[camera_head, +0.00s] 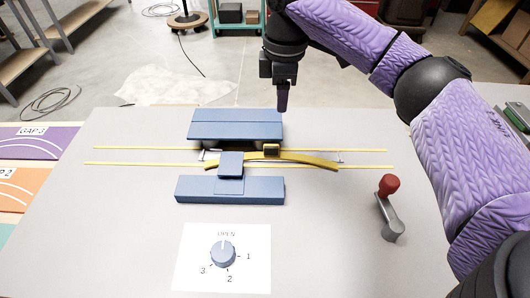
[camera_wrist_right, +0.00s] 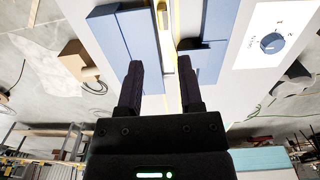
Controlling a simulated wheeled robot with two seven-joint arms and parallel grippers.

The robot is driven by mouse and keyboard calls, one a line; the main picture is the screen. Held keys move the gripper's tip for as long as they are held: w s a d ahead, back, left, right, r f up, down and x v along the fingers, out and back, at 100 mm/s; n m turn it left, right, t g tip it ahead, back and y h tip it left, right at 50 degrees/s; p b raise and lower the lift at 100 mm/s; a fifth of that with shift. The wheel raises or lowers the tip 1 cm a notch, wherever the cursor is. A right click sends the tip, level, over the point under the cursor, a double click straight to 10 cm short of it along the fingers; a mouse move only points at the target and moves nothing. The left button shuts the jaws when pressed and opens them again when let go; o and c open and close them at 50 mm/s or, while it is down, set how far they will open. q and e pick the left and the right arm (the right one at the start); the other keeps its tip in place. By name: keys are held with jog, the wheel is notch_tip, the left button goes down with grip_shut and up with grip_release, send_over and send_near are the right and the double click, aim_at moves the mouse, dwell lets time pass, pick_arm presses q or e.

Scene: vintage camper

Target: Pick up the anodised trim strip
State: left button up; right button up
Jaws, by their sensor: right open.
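The trim strip (camera_head: 308,158) is a thin, gently bowed golden-yellow piece. It lies across the middle of the blue fixture in the head view, with its right end projecting past the blocks. A blue block (camera_head: 231,165) covers part of its left portion, and a small brown-and-yellow piece (camera_head: 271,150) sits at its back edge. My left gripper is not in view.
Two thin yellow lines (camera_head: 120,149) run across the grey table. A dial (camera_head: 223,254) marked OPEN, 1, 2 and 3 is on a white panel in front. A red-knobbed crank (camera_head: 390,210) stands at right. Labelled coloured cards (camera_head: 35,140) lie at left.

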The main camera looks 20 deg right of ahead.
jog(key=b, duration=0.4)
send_over(275, 146)
jog(key=f, duration=0.6)
jog(key=shift+d, duration=0.4)
jog(key=f+b, duration=0.1)
jog(key=f, duration=0.2)
jog(key=f+b, duration=0.2)
jog(key=f, duration=0.1)
jog(key=f+b, duration=0.1)
jog(key=f, duration=0.2)
jog(key=shift+a+f, duration=0.25)
jog(key=shift+a, duration=0.15)
jog(key=shift+r, duration=0.15)
grip_shut()
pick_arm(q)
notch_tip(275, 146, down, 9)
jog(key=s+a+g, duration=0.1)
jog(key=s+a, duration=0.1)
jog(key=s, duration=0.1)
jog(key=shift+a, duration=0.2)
